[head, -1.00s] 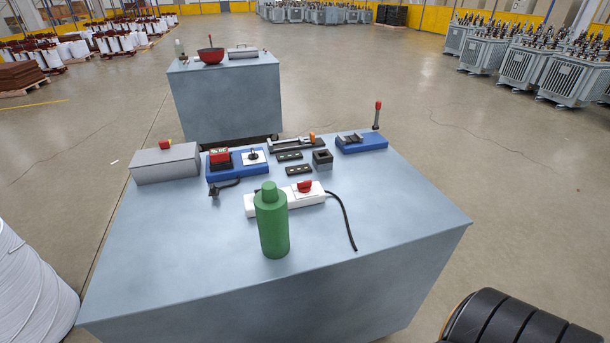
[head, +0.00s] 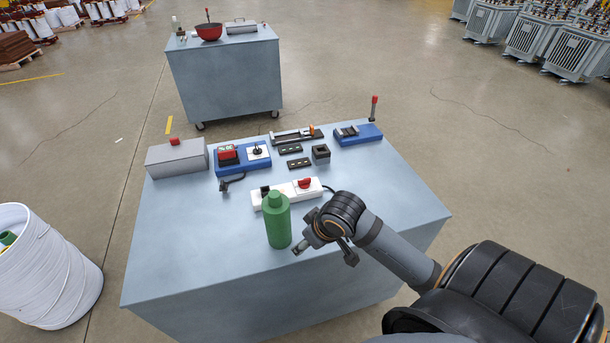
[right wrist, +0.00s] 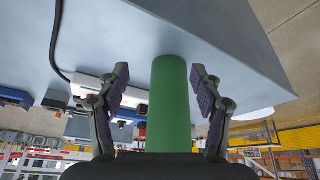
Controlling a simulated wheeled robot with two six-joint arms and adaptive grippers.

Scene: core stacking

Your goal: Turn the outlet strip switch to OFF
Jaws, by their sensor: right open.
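The white outlet strip (head: 285,193) lies on the workbench behind the green bottle, which hides part of its front edge. Its red switch (head: 304,183) is on the right part of the strip; its position is too small to tell. A dark cord runs from the strip's right end. The green bottle (head: 278,225) stands upright in front. My right gripper (head: 325,252) is open and empty, just right of the bottle in the head view. In the right wrist view, the bottle (right wrist: 170,105) appears between the spread fingers, and part of the strip (right wrist: 135,97) shows behind. My left gripper is not visible.
The workbench (head: 190,250) also holds a grey box (head: 178,158), a blue switch panel (head: 243,158), a dark square block (head: 321,154) and a blue lever base (head: 358,135). A second bench (head: 225,85) stands behind. The workbench's front left is clear.

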